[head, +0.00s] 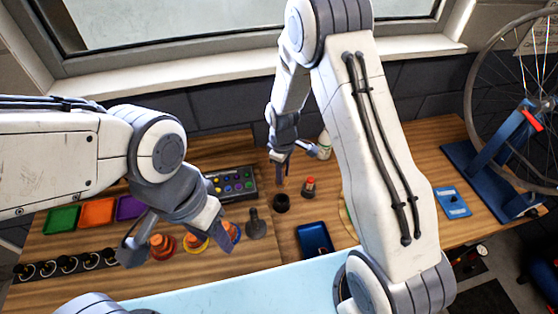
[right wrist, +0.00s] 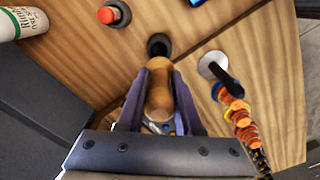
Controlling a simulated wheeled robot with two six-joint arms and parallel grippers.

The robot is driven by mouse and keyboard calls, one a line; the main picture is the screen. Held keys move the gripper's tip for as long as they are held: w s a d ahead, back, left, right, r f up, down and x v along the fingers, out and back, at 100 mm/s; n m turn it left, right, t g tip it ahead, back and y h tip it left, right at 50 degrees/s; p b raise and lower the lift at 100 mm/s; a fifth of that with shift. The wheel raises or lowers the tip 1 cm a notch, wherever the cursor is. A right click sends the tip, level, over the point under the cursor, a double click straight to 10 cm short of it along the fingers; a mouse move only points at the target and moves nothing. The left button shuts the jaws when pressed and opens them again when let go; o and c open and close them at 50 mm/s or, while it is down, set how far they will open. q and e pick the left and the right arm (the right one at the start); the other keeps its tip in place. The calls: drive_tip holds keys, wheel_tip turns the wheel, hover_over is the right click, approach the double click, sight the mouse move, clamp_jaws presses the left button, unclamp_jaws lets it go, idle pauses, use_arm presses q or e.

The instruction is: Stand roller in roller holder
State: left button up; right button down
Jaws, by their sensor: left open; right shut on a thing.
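The roller, a brown wooden rod, is clasped between the fingers of my right gripper (head: 281,168). It shows best in the right wrist view as the roller (right wrist: 158,98), between both fingers of the right gripper (right wrist: 160,85). The roller holder, a small black round cup (head: 281,203), stands on the bench just below the roller. In the right wrist view the roller's far end meets the near rim of the holder (right wrist: 157,43). I cannot tell whether the end is inside it. My left gripper (head: 178,250) is open and empty above the bench's left front.
A red-capped container (head: 309,187) stands close right of the holder, with a white bottle (head: 324,146) behind. A dark upright post (head: 255,226) and orange stacked pieces (head: 162,246) are left. A blue tray (head: 314,240) lies in front. Coloured bins (head: 62,220) sit far left.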

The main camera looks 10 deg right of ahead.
sight(283, 189)
drive_tip(key=shift+d+f+b, duration=0.1)
drive_tip(key=shift+f+b, duration=1.75)
drive_tip(key=shift+f, duration=0.6)
drive_tip(key=shift+f+b, duration=0.4)
drive_tip(key=shift+f, duration=0.15)
drive_tip(key=shift+f+b, duration=1.7)
drive_tip(key=shift+f, duration=0.6)
drive_tip(key=c, duration=0.5)
unclamp_jaws()
